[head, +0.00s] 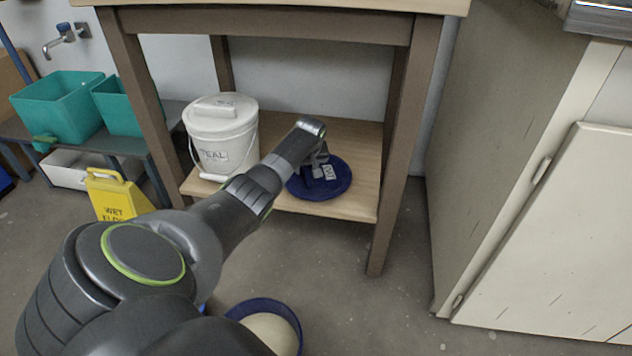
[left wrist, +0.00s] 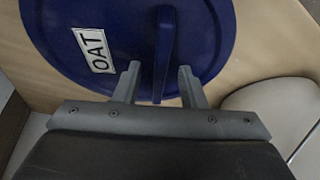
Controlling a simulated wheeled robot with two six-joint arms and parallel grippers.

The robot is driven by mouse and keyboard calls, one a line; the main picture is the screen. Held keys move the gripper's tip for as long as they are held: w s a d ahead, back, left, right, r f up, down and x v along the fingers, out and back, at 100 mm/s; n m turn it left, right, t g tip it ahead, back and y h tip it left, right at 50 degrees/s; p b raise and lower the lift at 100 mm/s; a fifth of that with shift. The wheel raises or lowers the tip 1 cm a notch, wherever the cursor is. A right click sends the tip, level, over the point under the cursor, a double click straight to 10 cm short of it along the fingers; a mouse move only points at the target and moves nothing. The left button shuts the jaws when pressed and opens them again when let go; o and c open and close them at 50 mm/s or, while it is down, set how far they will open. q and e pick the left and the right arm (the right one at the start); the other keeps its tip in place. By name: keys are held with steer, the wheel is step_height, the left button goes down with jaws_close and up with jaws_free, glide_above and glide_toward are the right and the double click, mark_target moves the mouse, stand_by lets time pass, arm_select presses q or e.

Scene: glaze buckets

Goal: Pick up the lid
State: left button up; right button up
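The lid (head: 338,186) is round and dark blue, lying on the table's lower shelf. My left gripper (head: 318,172) is over the lid. In the left wrist view my left gripper (left wrist: 158,85) is open, its fingers apart on either side of the near end of the handle. I cannot tell whether a finger touches the lid. My right gripper is not in view.
A white lidded bucket (head: 222,140) marked "TEAL" stands left of the lid on the shelf (head: 352,135). The table legs (head: 402,150) and top rail (head: 270,24) frame the opening. A blue-rimmed bucket (head: 270,325) is on the floor.

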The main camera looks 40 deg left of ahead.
arm_select(q)
steer(key=shift+a+f, duration=0.1)
steer(key=shift+w, duration=0.1)
jaws_close()
stand_by(0.3)
